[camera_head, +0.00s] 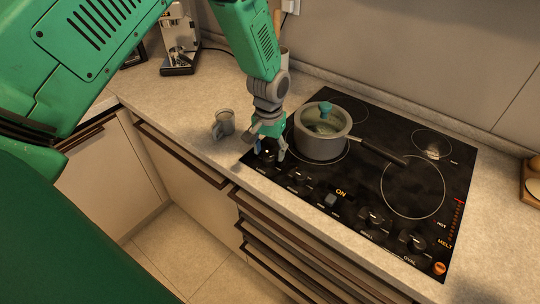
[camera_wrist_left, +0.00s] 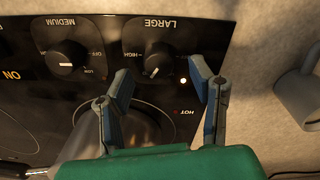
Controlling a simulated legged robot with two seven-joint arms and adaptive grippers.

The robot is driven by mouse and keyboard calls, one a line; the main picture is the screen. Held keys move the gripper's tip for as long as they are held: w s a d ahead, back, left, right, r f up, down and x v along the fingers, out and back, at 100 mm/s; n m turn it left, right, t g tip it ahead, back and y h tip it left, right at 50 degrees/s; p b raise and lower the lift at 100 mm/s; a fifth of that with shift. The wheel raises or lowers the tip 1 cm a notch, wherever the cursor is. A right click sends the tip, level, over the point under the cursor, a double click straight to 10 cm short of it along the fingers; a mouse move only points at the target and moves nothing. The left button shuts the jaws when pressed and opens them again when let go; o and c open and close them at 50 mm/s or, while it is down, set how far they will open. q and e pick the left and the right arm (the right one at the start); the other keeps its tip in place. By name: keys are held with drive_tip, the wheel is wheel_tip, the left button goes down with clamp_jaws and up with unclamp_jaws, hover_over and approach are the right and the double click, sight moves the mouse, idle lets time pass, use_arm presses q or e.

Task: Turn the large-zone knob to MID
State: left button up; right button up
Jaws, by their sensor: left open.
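The large-zone knob (camera_wrist_left: 157,60) is a round black knob on the black cooktop, under the upside-down label LARGE in the left wrist view. Its pale pointer mark is on the lower side of the knob in that view. HIGH reads to its left; the gripper hides part of the lettering around it. My left gripper (camera_head: 270,154) is open above the cooktop's near left corner. In the left wrist view its two fingers (camera_wrist_left: 160,78) are spread, with the knob beyond and between the tips. I see no clear contact with the knob. My right gripper is not in view.
The MEDIUM knob (camera_wrist_left: 66,59) is beside it. A pot (camera_head: 320,143) with a teal-knobbed lid stands on the burner close to the gripper, its handle pointing right. A grey mug (camera_head: 225,122) stands left on the counter. More knobs (camera_head: 370,219) line the front edge.

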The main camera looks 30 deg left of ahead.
sight(270, 155)
use_arm(q)
wheel_tip(270, 155, up, 9)
drive_tip(key=shift+w, duration=0.2)
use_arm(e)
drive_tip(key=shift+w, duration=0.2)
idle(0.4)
